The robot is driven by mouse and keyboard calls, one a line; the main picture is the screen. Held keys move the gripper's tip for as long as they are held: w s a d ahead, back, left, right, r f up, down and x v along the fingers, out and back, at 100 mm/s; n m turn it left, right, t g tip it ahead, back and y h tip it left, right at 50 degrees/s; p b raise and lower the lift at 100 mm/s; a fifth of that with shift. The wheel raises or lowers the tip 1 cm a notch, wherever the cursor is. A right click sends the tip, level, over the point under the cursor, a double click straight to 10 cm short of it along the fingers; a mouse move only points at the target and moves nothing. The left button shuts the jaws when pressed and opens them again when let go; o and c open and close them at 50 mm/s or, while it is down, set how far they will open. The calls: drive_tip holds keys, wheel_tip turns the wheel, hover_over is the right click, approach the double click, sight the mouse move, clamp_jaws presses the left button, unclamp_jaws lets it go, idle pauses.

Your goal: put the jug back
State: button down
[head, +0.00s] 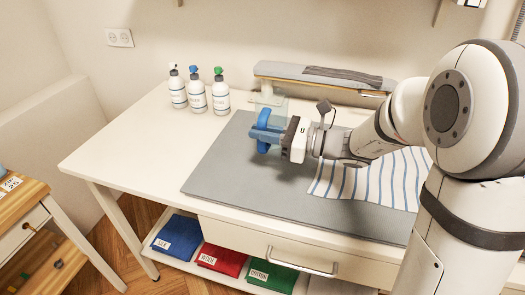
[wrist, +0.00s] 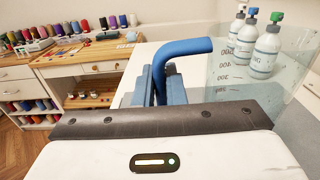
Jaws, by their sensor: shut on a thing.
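The jug is clear with measuring marks and a blue handle. In the head view its handle (head: 264,121) shows in front of the pale, see-through body (head: 277,103), over the back part of the grey mat (head: 225,165). My gripper (head: 264,134) is shut on the handle, reaching in from the right. In the wrist view the blue handle (wrist: 195,46) rises between the blue fingers (wrist: 153,84), and the clear body (wrist: 222,82) stands to the right. I cannot tell whether the jug's base touches the mat.
A grey padded board (head: 320,76) stands behind. Striped cloth (head: 375,178) lies on the mat. The table's left part is clear.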

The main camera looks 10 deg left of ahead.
sight(263, 151)
drive_tip(key=shift+f+b, duration=0.3)
drive_tip(key=shift+f, duration=2.15)
drive_tip(key=c, duration=1.5)
unclamp_jaws()
